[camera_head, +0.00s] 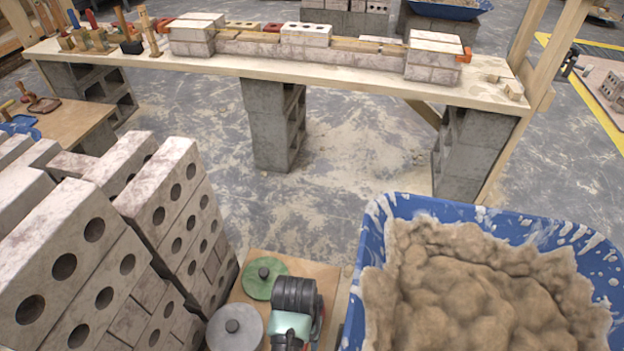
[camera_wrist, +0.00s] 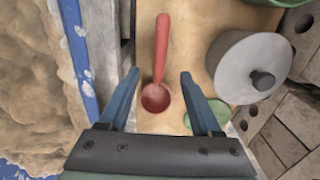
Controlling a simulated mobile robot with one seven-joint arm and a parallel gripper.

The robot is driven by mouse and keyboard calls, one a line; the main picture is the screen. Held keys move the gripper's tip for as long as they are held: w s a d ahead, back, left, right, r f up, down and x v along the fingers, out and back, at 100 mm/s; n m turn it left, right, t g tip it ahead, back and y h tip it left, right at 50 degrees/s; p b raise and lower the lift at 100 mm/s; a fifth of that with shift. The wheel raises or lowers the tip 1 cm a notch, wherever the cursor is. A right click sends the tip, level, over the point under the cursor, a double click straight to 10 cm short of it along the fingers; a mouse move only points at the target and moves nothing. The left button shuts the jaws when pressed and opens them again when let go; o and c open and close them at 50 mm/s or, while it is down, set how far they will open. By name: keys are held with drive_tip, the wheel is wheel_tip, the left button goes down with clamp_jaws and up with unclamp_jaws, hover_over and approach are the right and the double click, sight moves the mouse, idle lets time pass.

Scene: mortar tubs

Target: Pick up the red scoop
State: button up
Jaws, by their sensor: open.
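The red scoop (camera_wrist: 161,50) lies on a tan wooden board in the wrist view. Its handle points away from my gripper and its round bowl (camera_wrist: 155,97) is nearest to me. My gripper (camera_wrist: 160,74) is open, with one blue finger on each side of the scoop. The fingers look apart from the scoop; I cannot tell how high they are above it. In the head view my wrist hides most of this spot, and the scoop cannot be made out clearly.
A grey lidded pot (camera_wrist: 243,70) stands close right of the scoop in the wrist view. A blue tub (camera_head: 372,228) of mortar (camera_head: 470,285) is beside the board (camera_head: 325,275). Stacked bricks (camera_head: 150,205) rise on the board's other side. A green lid (camera_head: 264,277) is nearby.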

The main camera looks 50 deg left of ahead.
drive_tip(key=f+b, duration=0.2)
drive_tip(key=f, duration=0.2)
drive_tip(key=f+b, duration=0.2)
drive_tip(key=f, duration=0.3)
drive_tip(key=shift+w+a+f, duration=0.1)
drive_tip(key=shift+w+a, duration=0.05)
drive_tip(key=shift+w, duration=0.05)
drive_tip(key=shift+c, duration=0.3)
clamp_jaws()
idle(0.9)
